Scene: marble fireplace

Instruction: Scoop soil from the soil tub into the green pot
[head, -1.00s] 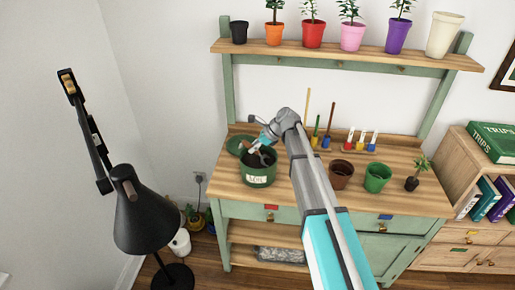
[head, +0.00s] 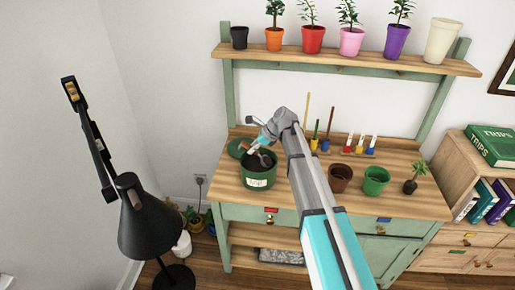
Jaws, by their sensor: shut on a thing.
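The dark green soil tub (head: 258,181) stands at the left of the wooden bench top, with a white label and dark soil inside. A grey scoop (head: 266,160) shows over the tub's mouth. My gripper (head: 254,148) is above the tub, small and partly hidden by my arm. It is shut on the scoop, though the grip itself is hard to make out. The green pot (head: 376,180) stands upright to the right, apart from my arm.
A brown pot (head: 340,177) stands just left of the green pot, and a small plant (head: 413,177) to its right. Upright coloured tools (head: 318,130) stand behind. A green lid (head: 238,147) lies behind the tub. A shelf (head: 345,60) with potted plants crosses above.

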